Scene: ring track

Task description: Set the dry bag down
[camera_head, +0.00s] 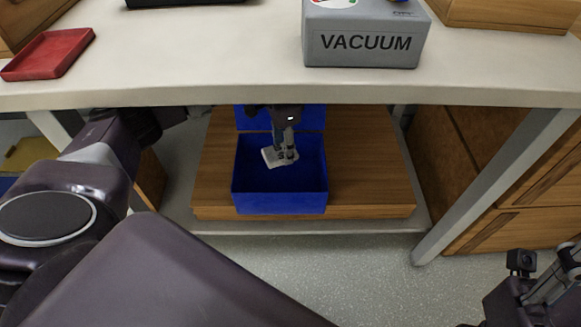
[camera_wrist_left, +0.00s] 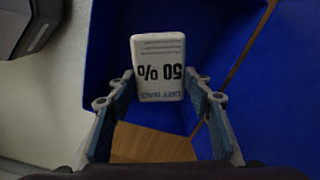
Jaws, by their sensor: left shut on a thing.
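The dry bag (camera_wrist_left: 157,55) is a small white packet with "50%" and "DRY BAG" printed on it, upside down in the left wrist view. It also shows pale in the head view (camera_head: 270,157), at the opening of the front blue bin (camera_head: 280,203). My left gripper (camera_head: 284,155) reaches down under the table and is shut on the bag, with a finger on each side. I cannot tell whether the bag touches the bin floor. My right gripper (camera_head: 545,275) is partly in view at the lower right, away from the bin; its jaw opening is unclear.
A second blue bin (camera_head: 310,116) stands behind the front one. Both are on a wooden platform (camera_head: 370,175) under the pale tabletop (camera_head: 200,85). A grey VACUUM box (camera_head: 365,50) and a red tray (camera_head: 48,55) sit on top. A table leg (camera_head: 490,190) stands at right.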

